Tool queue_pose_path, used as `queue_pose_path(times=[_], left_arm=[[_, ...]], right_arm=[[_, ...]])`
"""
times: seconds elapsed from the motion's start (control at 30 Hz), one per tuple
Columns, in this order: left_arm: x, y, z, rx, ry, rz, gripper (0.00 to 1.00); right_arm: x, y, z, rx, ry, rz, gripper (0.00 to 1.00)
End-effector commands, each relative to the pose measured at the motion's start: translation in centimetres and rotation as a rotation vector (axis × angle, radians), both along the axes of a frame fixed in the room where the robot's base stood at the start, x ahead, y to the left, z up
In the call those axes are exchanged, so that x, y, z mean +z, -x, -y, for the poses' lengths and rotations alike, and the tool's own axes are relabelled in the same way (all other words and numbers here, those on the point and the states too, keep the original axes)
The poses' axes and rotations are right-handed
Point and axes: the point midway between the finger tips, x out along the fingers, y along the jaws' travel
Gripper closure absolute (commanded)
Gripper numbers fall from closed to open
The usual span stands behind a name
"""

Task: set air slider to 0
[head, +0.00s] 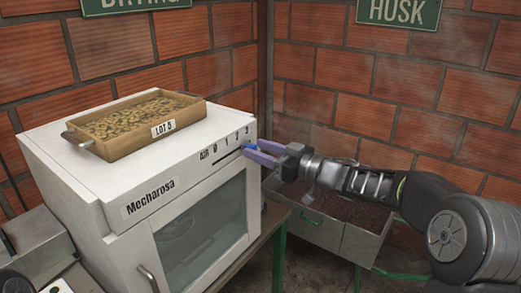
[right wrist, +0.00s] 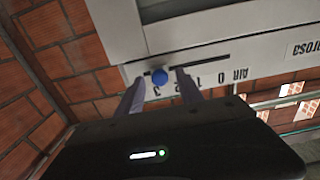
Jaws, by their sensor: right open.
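The white Mecharosa machine (head: 118,120) has a front panel marked AIR 0 1 2 3. A dark slider slot (right wrist: 215,60) runs beside these marks in the right wrist view. The air slider's blue knob (right wrist: 159,75) sits near the 3 end of the slot, away from 0; it also shows in the head view (head: 250,147). My right gripper (head: 256,151) is at the panel's right end, its two purple-grey fingers open. In the right wrist view the fingertips stand on either side of the knob, with visible gaps. My left gripper is not in view.
A wooden tray (head: 112,140) labelled LOT 5, full of beans, lies on top of the machine. A bin of dark husk (head: 310,225) stands below my right arm. Brick walls (head: 335,80) meet in a corner just behind the machine's right side.

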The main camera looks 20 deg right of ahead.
Motion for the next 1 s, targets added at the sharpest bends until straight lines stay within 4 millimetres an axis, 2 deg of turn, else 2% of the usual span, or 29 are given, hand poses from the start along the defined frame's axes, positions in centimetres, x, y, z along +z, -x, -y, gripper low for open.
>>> queue_pose_path(times=[0.17, 0.7, 1.0], left_arm=[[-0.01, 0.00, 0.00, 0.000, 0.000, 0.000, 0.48], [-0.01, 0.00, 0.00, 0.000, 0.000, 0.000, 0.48], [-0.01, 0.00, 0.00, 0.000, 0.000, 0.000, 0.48]], right_arm=[[0.00, 0.02, 0.01, 0.000, 0.000, 0.000, 0.56], [0.00, 0.04, 0.03, 0.000, 0.000, 0.000, 1.00], [-0.01, 0.04, 0.03, 0.000, 0.000, 0.000, 1.00]])
